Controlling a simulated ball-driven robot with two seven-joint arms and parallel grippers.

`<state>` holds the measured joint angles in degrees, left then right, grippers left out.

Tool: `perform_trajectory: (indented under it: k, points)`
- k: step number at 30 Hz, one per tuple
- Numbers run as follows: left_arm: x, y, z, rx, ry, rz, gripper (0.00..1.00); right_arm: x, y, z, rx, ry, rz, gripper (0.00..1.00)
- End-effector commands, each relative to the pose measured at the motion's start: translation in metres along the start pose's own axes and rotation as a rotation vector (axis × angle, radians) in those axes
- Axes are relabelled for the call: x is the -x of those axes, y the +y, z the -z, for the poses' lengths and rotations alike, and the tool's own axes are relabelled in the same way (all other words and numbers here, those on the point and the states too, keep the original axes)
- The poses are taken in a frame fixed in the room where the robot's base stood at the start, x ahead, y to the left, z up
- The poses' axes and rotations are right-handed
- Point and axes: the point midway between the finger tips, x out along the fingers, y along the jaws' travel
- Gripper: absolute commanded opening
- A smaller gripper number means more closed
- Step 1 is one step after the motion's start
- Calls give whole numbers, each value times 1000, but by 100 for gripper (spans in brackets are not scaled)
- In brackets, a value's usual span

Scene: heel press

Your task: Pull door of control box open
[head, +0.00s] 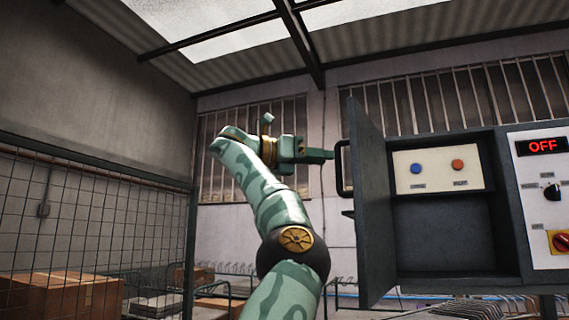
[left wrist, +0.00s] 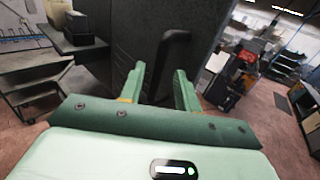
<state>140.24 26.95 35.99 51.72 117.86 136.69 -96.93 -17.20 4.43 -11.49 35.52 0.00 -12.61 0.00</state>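The control box (head: 507,200) stands at the right of the head view. Its dark grey door (head: 372,205) is swung open to the left, showing the inside of the box. A black handle (head: 341,168) is on the door's outer face; it also shows in the left wrist view (left wrist: 173,55). My left gripper (head: 328,155) is beside the handle, close to it. In the left wrist view its two green fingers (left wrist: 160,72) are apart, with the handle ahead between them. Whether they touch it I cannot tell. My right gripper is in neither view.
Inside the box is a cream panel (head: 438,170) with a blue button (head: 416,168) and an orange button (head: 457,164). A white panel (head: 543,195) beside it has a red OFF display (head: 541,146). A wire fence (head: 90,220) and cardboard boxes (head: 60,295) are at left.

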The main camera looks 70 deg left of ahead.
Motion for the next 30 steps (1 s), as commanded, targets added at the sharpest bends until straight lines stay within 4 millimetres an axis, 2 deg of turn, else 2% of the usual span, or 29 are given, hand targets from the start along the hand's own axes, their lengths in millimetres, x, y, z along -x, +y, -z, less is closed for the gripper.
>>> perform_trajectory:
  k: [1, 6, 12, 18, 30]
  points:
    - [16, 1, 5, 0, -3, -2, 33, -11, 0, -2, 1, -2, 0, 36]
    - [61, 1, 4, 1, -2, 0, 33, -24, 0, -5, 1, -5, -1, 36]
    - [96, 1, 2, 1, 0, 0, 33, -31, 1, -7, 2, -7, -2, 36]
    - [107, 1, 1, -1, 1, 0, 33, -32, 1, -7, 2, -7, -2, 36]
    - [107, 1, 1, 0, 1, 0, 33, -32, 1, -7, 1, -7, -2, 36]
